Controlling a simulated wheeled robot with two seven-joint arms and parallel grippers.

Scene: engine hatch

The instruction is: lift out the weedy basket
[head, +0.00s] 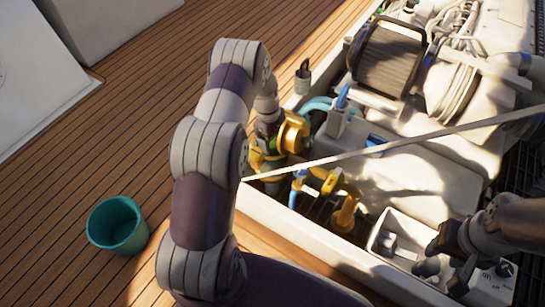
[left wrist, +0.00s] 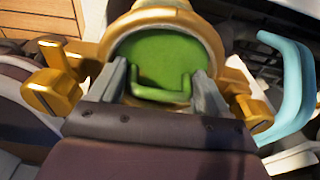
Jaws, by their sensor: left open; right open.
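The weedy basket (left wrist: 158,52) shows in the left wrist view as a green disc with a raised green bail handle (left wrist: 162,88), seated inside the round gold strainer housing (left wrist: 202,28). My right gripper (head: 446,272) is open and empty over the white tray at the lower right.
A teal bucket (head: 117,226) stands on the wooden deck at the left. A white tray (head: 378,243) sits at the hatch's front right. A pale rod (head: 400,143) crosses the hatch. A light-blue hose (left wrist: 292,85) and gold wing knobs (left wrist: 52,92) flank the housing.

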